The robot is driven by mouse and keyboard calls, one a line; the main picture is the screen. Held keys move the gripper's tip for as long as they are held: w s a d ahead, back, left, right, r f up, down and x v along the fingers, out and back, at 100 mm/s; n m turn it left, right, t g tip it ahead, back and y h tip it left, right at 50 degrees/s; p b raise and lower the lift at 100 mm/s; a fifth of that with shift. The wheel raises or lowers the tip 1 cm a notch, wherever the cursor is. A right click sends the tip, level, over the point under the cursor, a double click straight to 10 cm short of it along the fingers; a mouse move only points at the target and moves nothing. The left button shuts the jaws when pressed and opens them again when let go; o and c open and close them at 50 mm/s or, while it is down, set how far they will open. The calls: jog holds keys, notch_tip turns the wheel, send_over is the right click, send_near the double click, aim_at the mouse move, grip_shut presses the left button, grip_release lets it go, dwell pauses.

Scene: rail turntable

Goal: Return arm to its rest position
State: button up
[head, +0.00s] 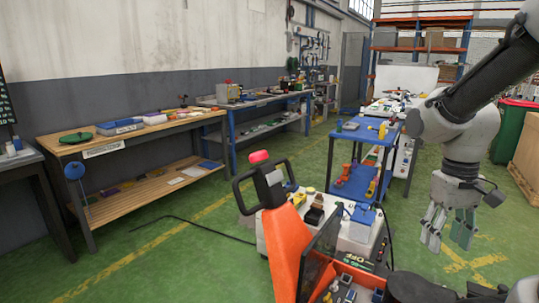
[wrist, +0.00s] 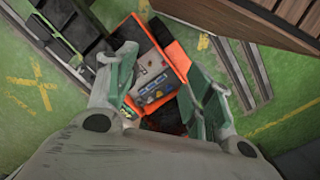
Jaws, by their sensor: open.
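My gripper (head: 448,232) hangs from my grey arm at the right of the head view, fingers pointing down over the green floor. Its fingers are spread apart with nothing between them. In the wrist view the two green-grey fingers of my gripper (wrist: 160,92) stand apart at left and right. Beyond them, lower down, is an orange machine (wrist: 175,55) with a panel of small parts. The gripper touches nothing that I can see.
An orange and white cart (head: 285,250) with a black handle stands left of my gripper. A blue trolley (head: 345,150) is behind it. A green bin (head: 512,130) stands at right. Green floor (head: 180,245) is open at left.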

jog(key=s+r+t, duration=0.4)
jog(key=r+t, duration=0.1)
jog(key=r, duration=0.4)
jog(key=shift+s+a+r+t, duration=0.2)
jog(key=shift+r+t, duration=0.1)
jog(key=shift+r, duration=0.05)
jog(key=shift+c, duration=1.4)
jog(key=shift+s, duration=0.15)
jog(key=shift+c, duration=0.4)
